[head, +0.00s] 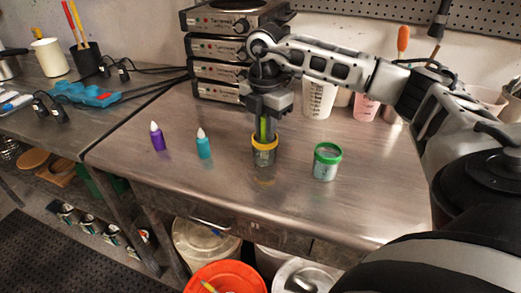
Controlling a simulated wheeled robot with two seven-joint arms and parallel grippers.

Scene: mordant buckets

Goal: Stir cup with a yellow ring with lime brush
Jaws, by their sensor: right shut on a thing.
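The cup with a yellow ring (264,155) stands upright on the metal table (225,190). My right gripper (266,112) is directly above it, pointing down, and is shut on the lime brush (264,130). The brush is upright and its lower end goes into the cup's opening. The cup wall hides the brush's tip, so I cannot tell how deep it reaches. My left gripper does not show.
A cup with a green ring (326,165) stands to the right. Stacked grey devices (215,48) and pale cups (319,98) are behind. The table's front is clear.

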